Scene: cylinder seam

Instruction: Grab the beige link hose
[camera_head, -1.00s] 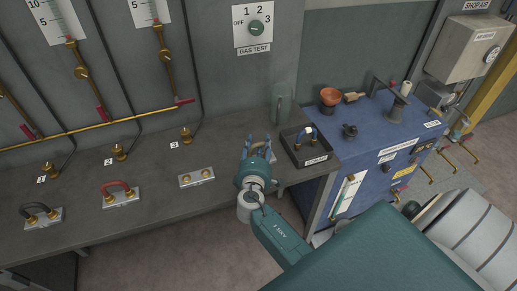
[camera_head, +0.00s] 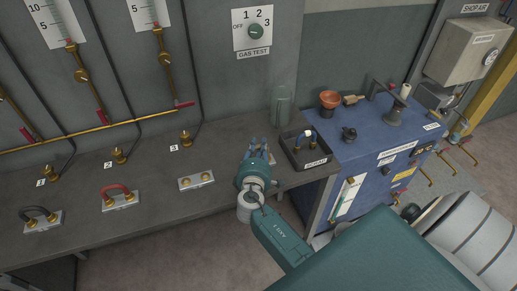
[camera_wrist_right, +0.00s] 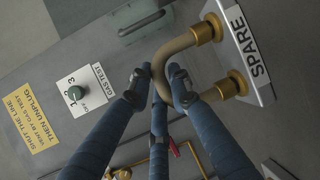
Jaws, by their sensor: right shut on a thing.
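The beige link hose (camera_wrist_right: 180,43) is a U-shaped bend with two brass ends, seated on a light plate marked SPARE (camera_wrist_right: 248,45) in the right wrist view. My right gripper (camera_wrist_right: 160,88) is shut on the bend of the hose, with blue fingers on both sides of it. In the head view my right gripper (camera_head: 258,146) is over the right part of the bench, and its fingers and hand hide the hose there. My left gripper is not in view.
On the grey bench (camera_head: 150,215) stand a black hose (camera_head: 40,215), a red hose (camera_head: 118,193) and an empty two-port plate (camera_head: 196,181). A dark tray (camera_head: 306,158) with a blue hose is close right of my gripper. A green cylinder (camera_head: 282,105) stands behind.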

